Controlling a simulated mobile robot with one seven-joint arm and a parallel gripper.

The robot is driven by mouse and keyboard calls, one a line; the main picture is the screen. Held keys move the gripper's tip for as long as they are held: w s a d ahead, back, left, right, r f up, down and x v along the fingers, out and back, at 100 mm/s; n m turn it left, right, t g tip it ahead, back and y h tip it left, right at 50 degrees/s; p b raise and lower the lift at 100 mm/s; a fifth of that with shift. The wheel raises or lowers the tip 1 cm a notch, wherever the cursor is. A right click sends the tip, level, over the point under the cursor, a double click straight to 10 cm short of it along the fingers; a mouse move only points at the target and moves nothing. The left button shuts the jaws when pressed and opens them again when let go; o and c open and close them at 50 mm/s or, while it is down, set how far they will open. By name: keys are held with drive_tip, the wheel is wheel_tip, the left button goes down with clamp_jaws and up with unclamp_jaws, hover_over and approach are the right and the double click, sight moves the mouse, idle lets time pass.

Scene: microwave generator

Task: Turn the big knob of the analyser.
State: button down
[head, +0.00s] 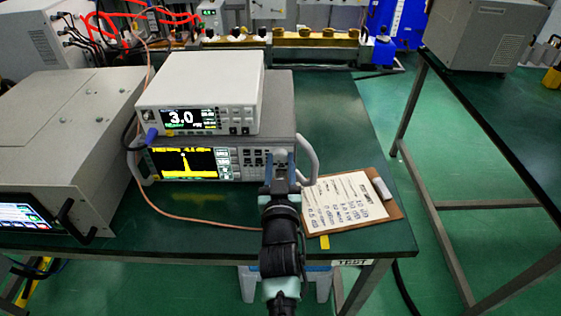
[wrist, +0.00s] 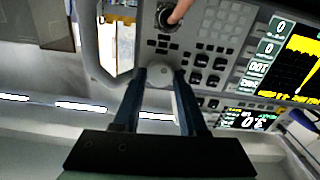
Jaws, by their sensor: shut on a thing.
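The analyser (head: 280,105) stands on the green bench, with a yellow trace on its dark screen (head: 187,162). Its big knob (wrist: 158,73) is a pale grey round disc on the right of the front panel in the head view. My gripper (head: 281,172) reaches it from the front. In the wrist view, where the panel appears upside down, my gripper (wrist: 158,82) has one finger on each side of the knob and is shut on it. The fingers hide the knob's sides, and its turned angle cannot be read.
A white instrument (head: 200,85) reading 3.0 sits on the analyser. A grey handle (head: 308,160) stands close right of the gripper. A clipboard (head: 350,203) lies to the right. An orange cable (head: 190,214) loops in front. A dark connector (wrist: 168,18) is near the knob.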

drive_tip(key=shift+n, duration=1.2)
drive_tip(key=c, duration=0.7)
unclamp_jaws()
drive_tip(key=shift+c, duration=0.2)
drive_tip(key=s+p, duration=0.7)
drive_tip(key=s, duration=0.6)
drive_tip(key=shift+p, duration=0.3)
